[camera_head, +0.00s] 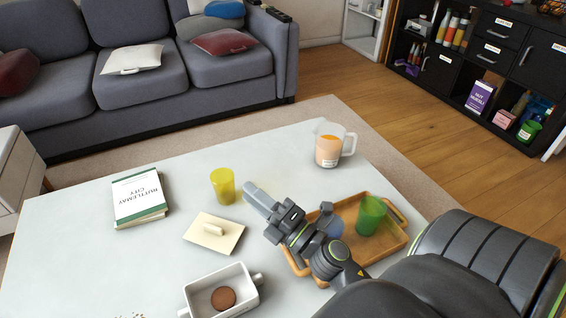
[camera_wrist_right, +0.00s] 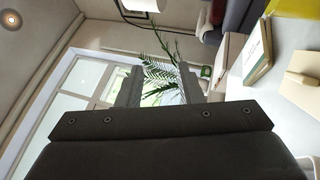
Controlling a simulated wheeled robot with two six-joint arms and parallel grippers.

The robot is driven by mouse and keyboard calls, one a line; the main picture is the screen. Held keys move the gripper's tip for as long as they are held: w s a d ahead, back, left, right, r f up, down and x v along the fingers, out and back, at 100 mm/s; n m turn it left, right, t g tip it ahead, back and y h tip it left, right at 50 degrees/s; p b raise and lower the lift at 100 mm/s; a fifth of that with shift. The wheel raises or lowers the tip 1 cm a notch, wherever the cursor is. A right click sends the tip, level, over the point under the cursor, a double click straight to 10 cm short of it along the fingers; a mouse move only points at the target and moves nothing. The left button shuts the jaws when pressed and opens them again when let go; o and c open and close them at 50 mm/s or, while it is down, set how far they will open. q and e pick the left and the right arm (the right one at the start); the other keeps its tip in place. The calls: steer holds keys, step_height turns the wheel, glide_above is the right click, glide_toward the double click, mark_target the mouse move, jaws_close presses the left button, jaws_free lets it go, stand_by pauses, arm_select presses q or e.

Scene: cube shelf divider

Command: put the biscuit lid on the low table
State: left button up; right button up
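The biscuit lid (camera_head: 204,240) is a flat cream square with a bar handle on top. It lies on the white low table (camera_head: 80,240), just behind the biscuit box (camera_head: 250,293), a white open box with side handles and a round brown biscuit inside. Part of the lid also shows at the right edge of the right wrist view (camera_wrist_right: 299,88). My right gripper (camera_head: 258,197) is above the table, to the right of the lid and apart from it. Its fingers (camera_wrist_right: 158,88) are spread with nothing between them. My left gripper is not in view.
A yellow cup (camera_head: 223,187) stands behind the lid, books (camera_head: 139,198) lie to the left. A wooden tray (camera_head: 391,243) with a green cup (camera_head: 370,216) is under and beside my right arm. An orange-filled pitcher (camera_head: 328,150) stands at the back. The table's left front is largely clear.

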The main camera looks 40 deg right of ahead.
steer(key=s+d+m+g+h, duration=0.1)
steer(key=s+m+h, duration=0.1)
steer(key=m, duration=0.9)
steer(key=s+d+m+g+h, duration=0.1)
steer(key=s+d+m+h, duration=0.1)
steer(key=m, duration=0.9)
steer(key=shift+s+m+g+h, duration=0.35)
steer(key=shift+s+h, duration=0.45)
steer(key=shift+h, duration=0.4)
